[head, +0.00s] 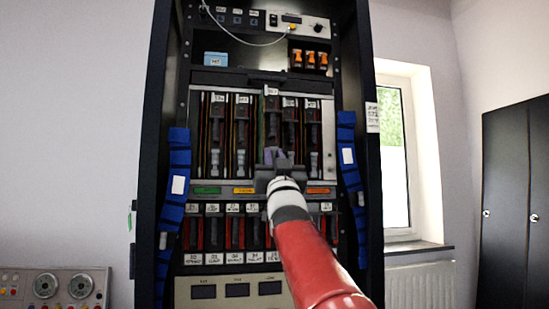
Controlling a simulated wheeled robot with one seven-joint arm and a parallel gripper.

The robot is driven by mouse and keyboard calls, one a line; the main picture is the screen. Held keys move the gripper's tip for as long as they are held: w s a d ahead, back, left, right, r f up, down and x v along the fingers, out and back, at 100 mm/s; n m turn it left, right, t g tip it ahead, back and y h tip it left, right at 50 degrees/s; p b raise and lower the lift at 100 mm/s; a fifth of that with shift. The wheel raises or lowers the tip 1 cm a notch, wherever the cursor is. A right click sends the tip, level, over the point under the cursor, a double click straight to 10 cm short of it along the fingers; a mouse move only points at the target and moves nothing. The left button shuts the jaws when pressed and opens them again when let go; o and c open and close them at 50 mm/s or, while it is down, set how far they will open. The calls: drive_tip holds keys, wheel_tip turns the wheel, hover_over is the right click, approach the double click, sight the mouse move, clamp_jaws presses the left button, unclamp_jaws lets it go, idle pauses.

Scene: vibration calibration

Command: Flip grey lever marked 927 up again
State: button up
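My gripper (279,158) is at the end of my red and white arm, in front of the lower middle of the upper module row in the rack. I see it from behind, and its fingers are dark against dark parts, so I cannot tell if it is open or shut. A middle module (271,104) stands directly above and behind it; its white label sits higher than its neighbours' labels. The labels are too small to read, so I cannot make out 927 or pick out the grey lever. My gripper and arm hide the lower part of that module.
The tall black rack (160,120) holds a lower row of red-and-black modules (212,232). Blue cable bundles (178,185) run down both sides. A panel with dials (50,288) is at lower left. A window (396,150) and black cabinet (515,200) are right.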

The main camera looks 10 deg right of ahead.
clamp_jaws()
drive_tip(key=shift+w+r+g+p, duration=0.15)
drive_tip(key=shift+r+g+p, duration=0.4)
drive_tip(key=shift+p, duration=0.5)
drive_tip(key=shift+w+f+g+p, duration=0.15)
drive_tip(key=shift+f+g+p, duration=0.05)
drive_tip(key=shift+g+p, duration=0.2)
drive_tip(key=shift+f, duration=0.1)
drive_tip(key=o, duration=0.6)
unclamp_jaws()
drive_tip(key=shift+c, duration=0.2)
